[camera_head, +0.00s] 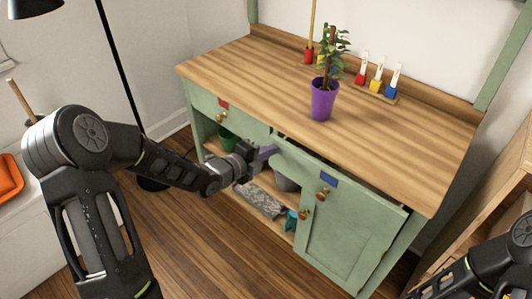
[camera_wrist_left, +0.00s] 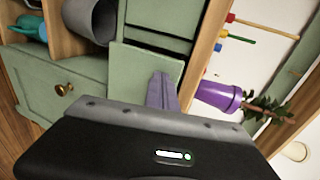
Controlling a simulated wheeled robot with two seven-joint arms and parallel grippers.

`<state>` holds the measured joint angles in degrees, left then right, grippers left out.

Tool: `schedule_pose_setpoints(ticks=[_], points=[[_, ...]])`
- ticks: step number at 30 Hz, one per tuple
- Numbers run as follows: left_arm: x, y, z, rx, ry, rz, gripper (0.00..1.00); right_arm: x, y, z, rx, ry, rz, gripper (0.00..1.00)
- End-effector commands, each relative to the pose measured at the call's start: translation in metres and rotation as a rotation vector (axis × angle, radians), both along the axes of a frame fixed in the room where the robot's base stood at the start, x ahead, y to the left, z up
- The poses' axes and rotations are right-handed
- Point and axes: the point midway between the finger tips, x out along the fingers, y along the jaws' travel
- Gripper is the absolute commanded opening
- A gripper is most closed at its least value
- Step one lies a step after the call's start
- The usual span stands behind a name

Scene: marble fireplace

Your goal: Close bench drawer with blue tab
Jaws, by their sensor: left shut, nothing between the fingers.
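The drawer with the blue tab (camera_head: 329,180) stands partly open at the right of the green bench. Its front is pulled forward of the bench, with a dark gap behind its top edge. A brass knob (camera_head: 323,194) sits below the tab. My left gripper (camera_head: 270,151) is shut and empty at the left end of this drawer front. In the left wrist view its closed purple-grey fingers (camera_wrist_left: 163,90) lie against or just over a green panel (camera_wrist_left: 143,60) of the drawer; contact cannot be told. The blue tab is hidden there. My right arm shows at the lower right, without its fingers.
The wooden benchtop (camera_head: 250,75) carries a purple plant pot (camera_head: 322,103) and small coloured tools (camera_head: 376,85). A red-tabbed drawer (camera_head: 223,103) is at left. Below are an open shelf with a grey pot (camera_wrist_left: 92,18) and a green cabinet door (camera_head: 345,240). A black lamp pole (camera_head: 120,70) stands left.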

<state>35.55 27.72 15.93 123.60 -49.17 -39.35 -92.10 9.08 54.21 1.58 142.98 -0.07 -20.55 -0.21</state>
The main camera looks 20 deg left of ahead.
Motion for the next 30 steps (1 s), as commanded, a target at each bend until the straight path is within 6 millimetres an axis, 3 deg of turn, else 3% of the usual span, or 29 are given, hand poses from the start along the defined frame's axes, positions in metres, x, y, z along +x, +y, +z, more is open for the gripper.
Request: schedule_pose_setpoints(ticks=[5,12,15,30], points=[[0.002,-0.001,-0.001,0.001,0.000,0.000,0.00,0.000,0.000,-0.002,0.000,0.000,0.000,0.36],[0.036,-0.014,-0.006,0.001,-0.004,-0.002,0.00,0.000,0.000,-0.032,0.000,0.001,-0.002,0.36],[0.045,-0.017,-0.003,0.001,-0.001,0.001,0.00,0.000,0.000,-0.035,0.000,0.001,-0.002,0.36],[0.048,-0.019,0.003,-0.002,-0.008,0.000,0.00,0.000,0.000,-0.035,0.000,0.001,-0.002,0.36]])
